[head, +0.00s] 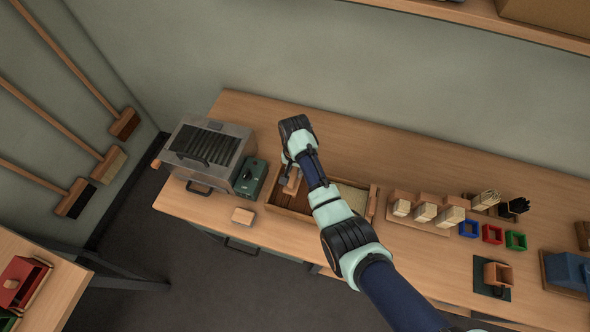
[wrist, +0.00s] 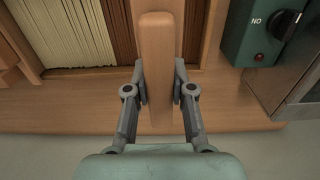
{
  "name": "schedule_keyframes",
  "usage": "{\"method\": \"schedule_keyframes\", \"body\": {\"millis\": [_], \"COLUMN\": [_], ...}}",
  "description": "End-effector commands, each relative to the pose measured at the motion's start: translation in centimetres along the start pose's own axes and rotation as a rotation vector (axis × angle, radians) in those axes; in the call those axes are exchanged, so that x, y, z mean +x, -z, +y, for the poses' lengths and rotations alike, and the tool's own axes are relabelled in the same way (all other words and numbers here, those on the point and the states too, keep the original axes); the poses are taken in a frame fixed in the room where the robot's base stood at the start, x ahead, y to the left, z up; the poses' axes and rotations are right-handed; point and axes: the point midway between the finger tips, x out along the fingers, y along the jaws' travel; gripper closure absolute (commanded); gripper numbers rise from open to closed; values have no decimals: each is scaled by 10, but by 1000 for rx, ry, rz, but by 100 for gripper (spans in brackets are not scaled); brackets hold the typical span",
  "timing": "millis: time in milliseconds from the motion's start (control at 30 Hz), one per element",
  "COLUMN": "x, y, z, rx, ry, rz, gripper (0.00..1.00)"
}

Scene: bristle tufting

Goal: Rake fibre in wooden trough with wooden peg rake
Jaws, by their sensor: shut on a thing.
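My gripper (wrist: 157,88) is shut on the upright wooden handle of the peg rake (wrist: 155,50) in the wrist view. In the head view a small part of the rake (head: 292,184) shows below my gripper, at the left part of the wooden trough (head: 290,212). The trough holds pale fibre (head: 347,201) on the right and brown fibre (head: 318,202) further left in the head view.
A green control box (head: 251,178) and a metal machine (head: 208,150) stand close left of the trough. A wooden block (head: 243,216) lies in front. Pale-bristled blocks (head: 425,211) and coloured square frames (head: 492,234) sit to the right. The bench behind the trough is clear.

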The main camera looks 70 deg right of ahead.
Motion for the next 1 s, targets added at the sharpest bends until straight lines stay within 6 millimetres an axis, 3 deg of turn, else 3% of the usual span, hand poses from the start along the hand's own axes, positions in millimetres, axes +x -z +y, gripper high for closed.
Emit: {"method": "schedule_keyframes", "body": {"millis": [33,700,1000], "x": [13,85,90], "y": [0,0,0], "z": [0,0,0], "rx": [0,0,0], "ry": [0,0,0], "rz": [1,0,1], "gripper": [100,100,100]}}
